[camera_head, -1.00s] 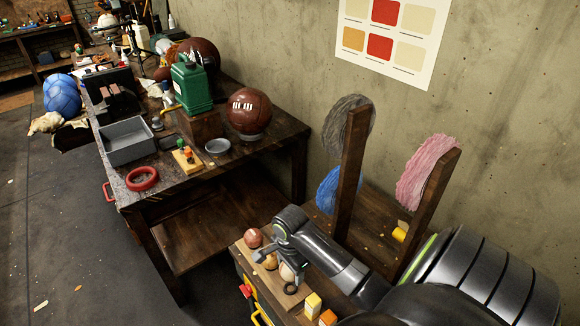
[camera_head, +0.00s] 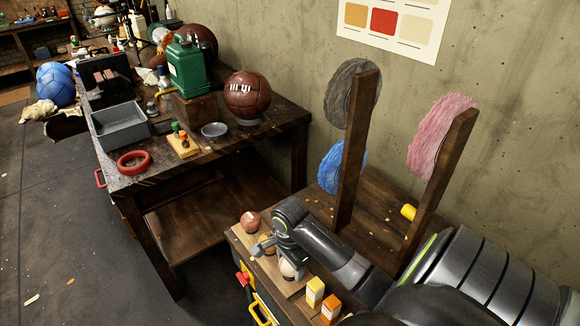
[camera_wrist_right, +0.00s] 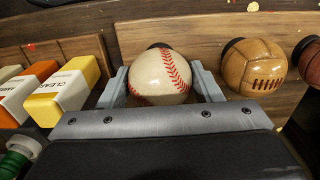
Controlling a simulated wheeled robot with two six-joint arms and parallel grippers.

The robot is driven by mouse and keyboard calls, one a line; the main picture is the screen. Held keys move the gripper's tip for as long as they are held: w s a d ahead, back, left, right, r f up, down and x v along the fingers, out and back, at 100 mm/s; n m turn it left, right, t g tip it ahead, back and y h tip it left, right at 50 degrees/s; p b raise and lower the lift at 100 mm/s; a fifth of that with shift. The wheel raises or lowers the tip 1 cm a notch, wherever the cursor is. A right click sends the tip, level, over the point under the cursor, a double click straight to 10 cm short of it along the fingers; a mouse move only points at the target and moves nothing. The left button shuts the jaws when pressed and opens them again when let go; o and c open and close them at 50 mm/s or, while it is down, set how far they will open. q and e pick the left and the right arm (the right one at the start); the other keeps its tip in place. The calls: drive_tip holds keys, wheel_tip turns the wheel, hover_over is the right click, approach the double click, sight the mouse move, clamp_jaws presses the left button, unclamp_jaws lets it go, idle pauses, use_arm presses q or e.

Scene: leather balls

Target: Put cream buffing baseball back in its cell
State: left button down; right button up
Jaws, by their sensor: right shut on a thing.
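The cream baseball (camera_wrist_right: 160,77) with red stitching is between the two grey fingers of my right gripper (camera_wrist_right: 165,85), which is shut on it. In the head view the baseball (camera_head: 289,268) shows just below my right gripper (camera_head: 277,250), over the near end of a light wooden board (camera_head: 296,290). A dark round cell edge (camera_wrist_right: 160,46) peeks out behind the ball in the wrist view. I cannot tell whether the ball rests in it. A tan laced ball (camera_wrist_right: 254,67) and a brown ball (camera_wrist_right: 312,62) sit along the same board. My left gripper is out of view.
White-and-yellow (camera_head: 315,291) and white-and-orange (camera_head: 331,307) boxes stand close beside the board. Upright wooden posts hold grey (camera_head: 351,92), blue (camera_head: 329,168) and pink (camera_head: 437,135) buffing wheels behind my arm. A cluttered workbench (camera_head: 232,150) stands at the back left.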

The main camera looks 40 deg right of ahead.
drive_tip(key=shift+f, duration=0.5)
idle(0.4)
drive_tip(key=o, duration=0.9)
wheel_tip(320, 180, up, 8)
drive_tip(key=shift+r+p, duration=0.25)
drive_tip(key=shift+p, duration=0.8)
drive_tip(key=shift+r+p, duration=4.25)
drive_tip(key=shift+r, duration=0.15)
